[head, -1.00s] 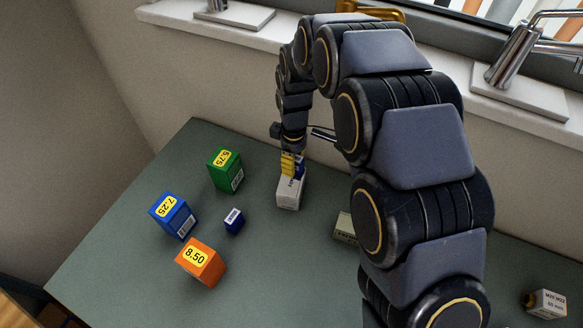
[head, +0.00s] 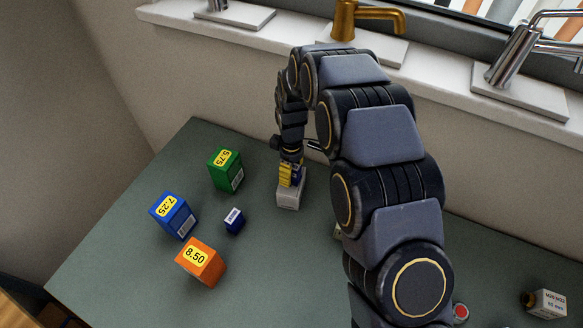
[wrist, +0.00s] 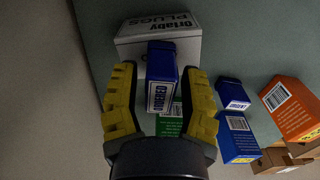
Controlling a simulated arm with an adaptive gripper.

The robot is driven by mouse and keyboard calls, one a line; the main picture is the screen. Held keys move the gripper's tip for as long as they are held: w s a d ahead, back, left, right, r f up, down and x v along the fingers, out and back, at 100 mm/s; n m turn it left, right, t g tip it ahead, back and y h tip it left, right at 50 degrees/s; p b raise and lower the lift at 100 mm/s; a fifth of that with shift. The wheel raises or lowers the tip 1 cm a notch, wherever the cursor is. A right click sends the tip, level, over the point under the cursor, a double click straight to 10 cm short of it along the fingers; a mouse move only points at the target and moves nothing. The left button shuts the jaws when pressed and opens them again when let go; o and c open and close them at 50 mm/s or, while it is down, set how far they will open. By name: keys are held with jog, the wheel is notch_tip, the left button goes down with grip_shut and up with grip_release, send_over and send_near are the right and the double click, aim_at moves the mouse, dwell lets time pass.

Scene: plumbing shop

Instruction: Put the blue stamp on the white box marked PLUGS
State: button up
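The white box marked PLUGS (head: 288,200) stands on the green table; its printed face shows in the wrist view (wrist: 130,48). A blue stamp (wrist: 162,65), with a label that seems to read ORDERED, is upright over the box between my fingers. It appears to stand on the box, but its base is hidden. My gripper (wrist: 160,88) has its yellow fingers apart on both sides of this stamp, with visible gaps. In the head view my gripper (head: 290,175) is over the box. A second small blue stamp (head: 234,221), labelled URGENT in the wrist view (wrist: 232,95), stands apart on the table.
Green (head: 225,170), blue (head: 174,216) and orange (head: 201,262) price boxes stand to the left. A small box with a brass part (head: 546,303) is at the far right. My arm hides part of the table. Taps stand on the windowsill (head: 440,77) behind.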

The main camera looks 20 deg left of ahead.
jog(key=shift+r, duration=0.15)
notch_tip(320, 180, up, 12)
dwell(0.6)
jog(key=s+d+r+m, duration=0.3)
jog(key=d+r+m, duration=0.1)
jog(key=d, duration=0.4)
jog(key=s+d+r+m, duration=0.3)
jog(key=d+r, duration=0.1)
jog(key=d, duration=0.5)
jog(key=s+d+r+m, duration=0.1)
jog(key=s+d+m, duration=0.4)
jog(key=s, duration=0.4)
jog(key=s+d+m+g, duration=0.1)
jog(key=s+d+m, duration=0.5)
jog(key=s, duration=0.3)
jog(key=shift+s+d+r+g, duration=0.15)
jog(key=shift+d+r+g, duration=0.2)
jog(key=shift+d, duration=0.25)
